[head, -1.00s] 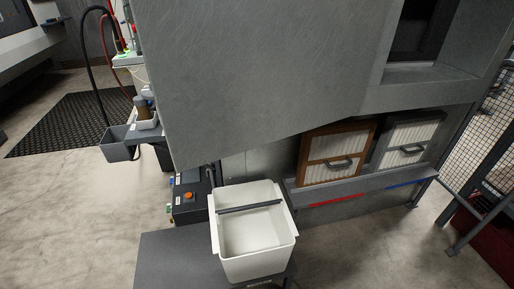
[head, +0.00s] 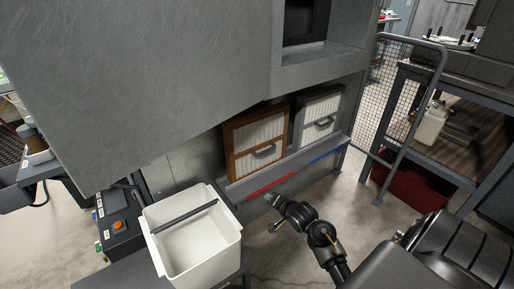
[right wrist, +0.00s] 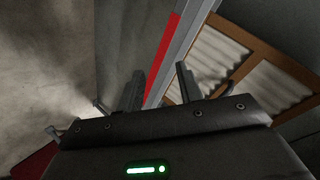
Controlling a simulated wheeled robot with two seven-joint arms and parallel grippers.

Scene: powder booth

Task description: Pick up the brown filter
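The brown filter (head: 235,137), a brown frame with white pleats and a dark handle (head: 264,152), stands upright on a grey shelf under the booth. Its brown frame and pleats also show at the right of the right wrist view (right wrist: 258,50). My right gripper (head: 271,204) is below and in front of the shelf, apart from the filter. In the right wrist view its two fingers (right wrist: 160,85) are spread with nothing between them, near the red strip and the filter. My left gripper is not in view.
A grey-framed filter (head: 318,128) stands right of the brown one. Red (head: 271,187) and blue (head: 328,152) strips mark the shelf edge. A white bin (head: 196,246) stands at lower left. A mesh guard rail (head: 442,65) is at right. Floor in front of the shelf is open.

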